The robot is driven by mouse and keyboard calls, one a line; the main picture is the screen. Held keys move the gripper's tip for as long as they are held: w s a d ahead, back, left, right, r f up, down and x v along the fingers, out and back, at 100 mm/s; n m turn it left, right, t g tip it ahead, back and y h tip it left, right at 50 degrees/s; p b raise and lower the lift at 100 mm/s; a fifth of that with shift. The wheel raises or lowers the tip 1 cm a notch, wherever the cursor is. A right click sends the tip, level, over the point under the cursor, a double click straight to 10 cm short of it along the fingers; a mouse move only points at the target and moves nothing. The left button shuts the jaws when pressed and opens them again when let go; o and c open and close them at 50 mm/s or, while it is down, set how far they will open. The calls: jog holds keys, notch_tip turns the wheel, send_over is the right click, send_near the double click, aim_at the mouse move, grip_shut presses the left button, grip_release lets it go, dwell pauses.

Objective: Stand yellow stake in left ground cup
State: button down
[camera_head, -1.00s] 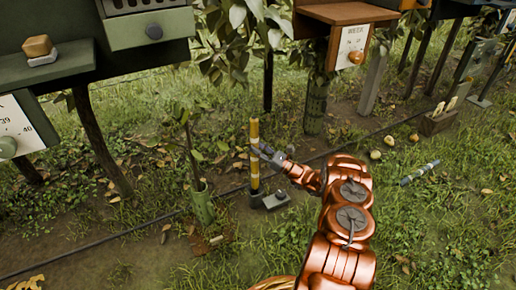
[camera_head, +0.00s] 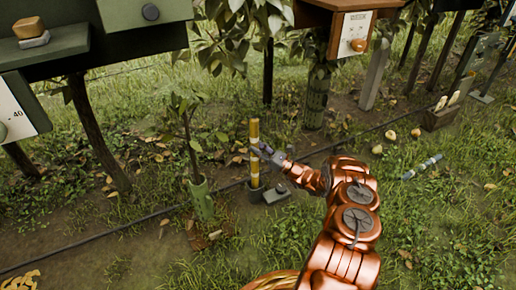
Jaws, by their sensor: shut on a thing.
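The yellow stake (camera_head: 254,140) stands upright in the camera_head view, with pale bands along it. Its lower end is at a dark ground cup (camera_head: 255,193), and it looks to be inside the cup's rim. My gripper (camera_head: 262,153) is shut on the stake at about mid-height, reaching in from the right. The fingertips are small in the picture and partly overlap the stake. A grey block (camera_head: 277,194) with a small knob sits on the ground just right of the cup.
A sapling in a green sleeve (camera_head: 202,199) stands close left of the cup. A dark hose (camera_head: 150,217) runs across the ground. Boxes on posts stand behind.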

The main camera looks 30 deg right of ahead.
jog(key=shift+f+b, duration=0.55)
jog(key=shift+f, duration=2.25)
jog(key=c, duration=0.7)
grip_release()
jog(key=shift+f, duration=0.1)
jog(key=shift+r+v, duration=0.15)
jog(key=shift+v, duration=1.6)
jog(key=shift+r+v, duration=0.15)
jog(key=shift+v, duration=1.55)
jog(key=shift+s+d, duration=0.1)
jog(key=shift+s, duration=0.1)
